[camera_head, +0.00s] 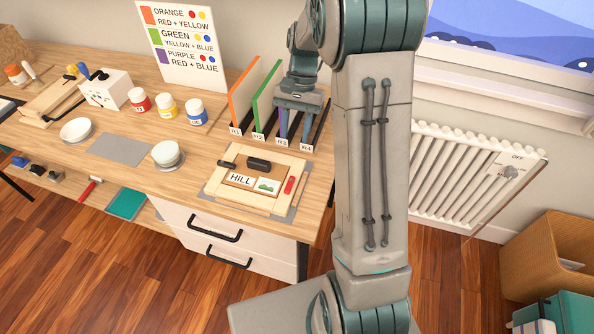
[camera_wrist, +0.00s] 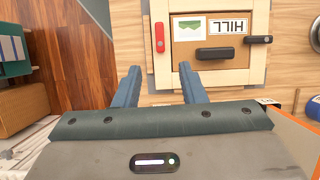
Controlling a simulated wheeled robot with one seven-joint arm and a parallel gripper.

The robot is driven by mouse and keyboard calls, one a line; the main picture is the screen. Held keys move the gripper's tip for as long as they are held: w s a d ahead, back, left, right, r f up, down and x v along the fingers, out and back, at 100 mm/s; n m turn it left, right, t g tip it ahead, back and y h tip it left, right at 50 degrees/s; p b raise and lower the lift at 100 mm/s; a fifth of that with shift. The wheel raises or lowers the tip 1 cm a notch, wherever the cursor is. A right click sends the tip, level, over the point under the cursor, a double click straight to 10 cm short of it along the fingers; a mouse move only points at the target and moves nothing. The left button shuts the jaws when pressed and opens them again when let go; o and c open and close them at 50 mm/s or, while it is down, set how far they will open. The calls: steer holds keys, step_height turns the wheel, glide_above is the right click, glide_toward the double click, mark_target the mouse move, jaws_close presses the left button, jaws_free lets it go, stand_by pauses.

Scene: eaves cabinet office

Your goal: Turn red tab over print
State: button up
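The red tab (camera_head: 290,185) lies on the light wooden frame (camera_head: 215,188), beside the small green hill print (camera_head: 268,186) and parallel to its edge, not across it. In the wrist view the red tab (camera_wrist: 160,38) stands upright in the picture, left of the print (camera_wrist: 188,27). A black tab (camera_head: 227,163) sits at the opposite side of the frame, near the "HILL" label (camera_head: 241,180). My gripper (camera_wrist: 159,78) is open and empty, its two blue fingers spread apart. In the head view it hangs above the slotted rack, behind the frame; its fingertips are partly hidden.
A black handle block (camera_head: 259,164) sits on the frame's board. The rack (camera_head: 285,141) holds upright orange and green panels close to my gripper. Paint jars (camera_head: 167,107) and white bowls (camera_head: 76,130) stand left on the desk. The desk's right edge is near the frame.

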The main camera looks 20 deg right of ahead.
mark_target(290, 183)
steer(key=p+x, duration=0.1)
steer(key=x, duration=1.3)
steer(key=shift+w+d+f, duration=0.1)
steer(key=shift+w+d, duration=0.05)
steer(key=shift+c, duration=0.4)
jaws_close()
steer(key=shift+d, duration=0.2)
steer(key=shift+a, duration=0.2)
